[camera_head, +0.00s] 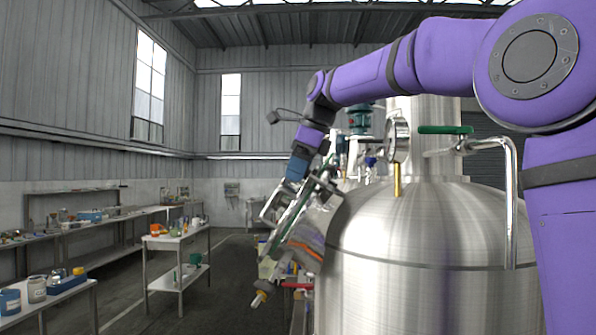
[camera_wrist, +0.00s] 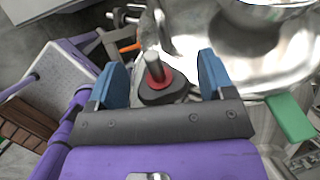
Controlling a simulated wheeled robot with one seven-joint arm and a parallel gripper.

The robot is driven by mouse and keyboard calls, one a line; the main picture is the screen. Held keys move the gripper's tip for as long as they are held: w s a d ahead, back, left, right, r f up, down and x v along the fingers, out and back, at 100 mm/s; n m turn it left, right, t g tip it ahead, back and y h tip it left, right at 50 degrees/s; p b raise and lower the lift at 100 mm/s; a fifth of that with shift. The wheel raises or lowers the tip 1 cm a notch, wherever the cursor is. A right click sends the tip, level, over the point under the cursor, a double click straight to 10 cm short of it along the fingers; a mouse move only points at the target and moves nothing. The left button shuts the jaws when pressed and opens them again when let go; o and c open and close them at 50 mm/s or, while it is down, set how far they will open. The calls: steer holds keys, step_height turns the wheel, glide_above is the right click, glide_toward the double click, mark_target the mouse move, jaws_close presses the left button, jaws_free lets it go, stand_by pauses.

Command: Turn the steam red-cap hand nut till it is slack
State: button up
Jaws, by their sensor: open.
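The steam hand nut (camera_wrist: 163,90) is a dark lobed knob with a red ring, and a bare metal stud stands up through its middle. It shows in the wrist view just ahead of my gripper. My gripper (camera_wrist: 162,76) is open, with one blue finger on each side of the nut and a visible gap on both sides. Whether the fingertips are level with the nut's body is hard to tell. In the head view my gripper (camera_head: 297,168) is at the tank's left shoulder, pointing down. The nut cannot be made out there.
The steel tank (camera_head: 420,225) fills the right of the head view. A pressure gauge (camera_head: 397,140) and a green-handled valve (camera_head: 446,130) stand on its top. Pipework crowds its left side. A trolley (camera_head: 178,240) and workbenches stand further left, with open floor between.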

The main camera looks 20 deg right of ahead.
steer(key=shift+w+a+f, duration=0.1)
steer(key=shift+f, duration=0.15)
steer(key=c, duration=0.9)
steer(key=n+g+y, duration=0.1)
steer(key=g, duration=0.1)
steer(key=shift+g, duration=0.3)
steer(key=shift+n+g+y, duration=0.45)
steer(key=shift+g, duration=0.6)
steer(key=shift+n+g+y, duration=0.45)
steer(key=shift+g, duration=0.9)
